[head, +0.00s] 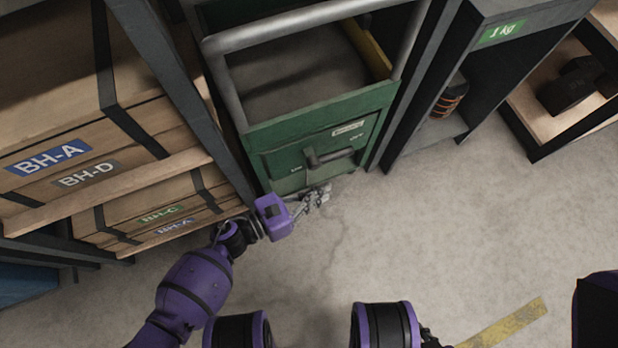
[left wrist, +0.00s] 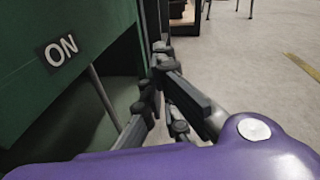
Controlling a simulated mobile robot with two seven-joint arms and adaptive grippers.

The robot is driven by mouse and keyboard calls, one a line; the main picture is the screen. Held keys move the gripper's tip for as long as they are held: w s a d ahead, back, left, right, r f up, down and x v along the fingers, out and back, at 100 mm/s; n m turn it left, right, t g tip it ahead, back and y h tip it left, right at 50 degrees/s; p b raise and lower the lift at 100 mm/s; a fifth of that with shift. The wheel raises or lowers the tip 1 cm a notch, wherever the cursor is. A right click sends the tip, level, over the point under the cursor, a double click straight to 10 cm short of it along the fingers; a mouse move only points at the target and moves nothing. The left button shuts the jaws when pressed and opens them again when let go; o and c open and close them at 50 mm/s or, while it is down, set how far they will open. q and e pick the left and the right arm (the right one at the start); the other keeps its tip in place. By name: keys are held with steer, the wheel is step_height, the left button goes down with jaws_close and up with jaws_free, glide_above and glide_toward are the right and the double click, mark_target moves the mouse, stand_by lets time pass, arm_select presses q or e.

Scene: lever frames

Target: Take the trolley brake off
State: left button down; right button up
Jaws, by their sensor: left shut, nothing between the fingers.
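The green trolley (head: 290,135) stands at the centre of the head view, with a grey tubular handle frame. Its front panel carries a dark grey brake lever (head: 335,157), whose grip lies nearly level and points right. A small label (head: 356,137) sits at the panel's upper right; a smaller mark is at the lower left. In the left wrist view an ON label (left wrist: 60,50) shows on the green panel. My left gripper (head: 322,192) is shut and empty, just below the lever and apart from it in the head view. My right gripper is out of view.
A shelf rack with wooden crates (head: 100,140) stands close on the left. A dark cabinet (head: 450,75) with a 1 kg label is on the right, and a wooden-topped stand (head: 565,95) is beyond it.

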arm_select(q)
steer(key=shift+s+a+f, duration=0.25)
steer(key=shift+a+f, duration=0.15)
steer(key=shift+a, duration=0.1)
steer(key=shift+s+a+f, duration=0.25)
steer(key=shift+a+f, duration=0.15)
steer(key=shift+a, duration=0.1)
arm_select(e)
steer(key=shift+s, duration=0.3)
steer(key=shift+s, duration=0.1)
